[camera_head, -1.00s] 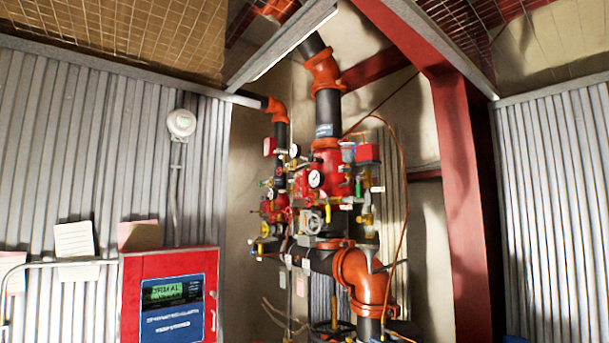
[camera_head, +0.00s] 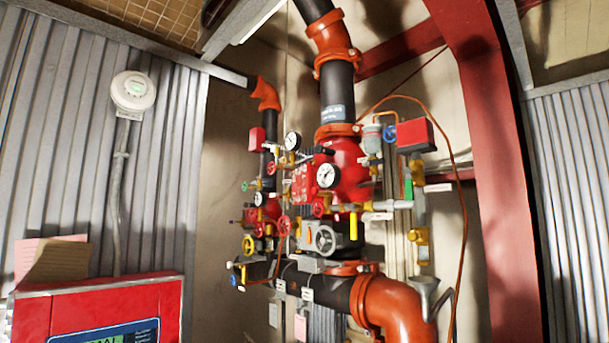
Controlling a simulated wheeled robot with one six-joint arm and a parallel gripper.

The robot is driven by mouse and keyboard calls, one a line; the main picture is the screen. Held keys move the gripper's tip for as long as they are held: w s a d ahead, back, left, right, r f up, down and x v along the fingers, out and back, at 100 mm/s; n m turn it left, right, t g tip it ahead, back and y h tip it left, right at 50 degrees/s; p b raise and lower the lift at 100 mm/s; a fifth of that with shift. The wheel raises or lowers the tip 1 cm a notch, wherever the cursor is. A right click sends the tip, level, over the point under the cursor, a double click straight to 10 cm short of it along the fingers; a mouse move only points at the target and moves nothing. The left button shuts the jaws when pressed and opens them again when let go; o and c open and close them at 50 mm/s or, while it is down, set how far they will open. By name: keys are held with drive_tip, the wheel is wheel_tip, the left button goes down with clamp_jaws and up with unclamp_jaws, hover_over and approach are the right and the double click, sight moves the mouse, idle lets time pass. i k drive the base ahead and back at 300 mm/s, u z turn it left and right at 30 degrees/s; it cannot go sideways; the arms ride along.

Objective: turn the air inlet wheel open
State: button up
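A red and black valve assembly (camera_head: 345,170) stands on the riser pipe in the middle of the view. The labels are too small to read, so I cannot tell which is the air inlet wheel. My gripper is not in view.
A red panel (camera_head: 120,298) with papers on top stands at lower left, in front of the corrugated wall (camera_head: 60,130). A red steel column (camera_head: 495,200) rises on the right. An orange elbow pipe (camera_head: 395,305) bends out low in front.

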sight(275, 169)
drive_tip(key=u, duration=0.05)
drive_tip(key=i, duration=1.05)
drive_tip(key=u, duration=0.3)
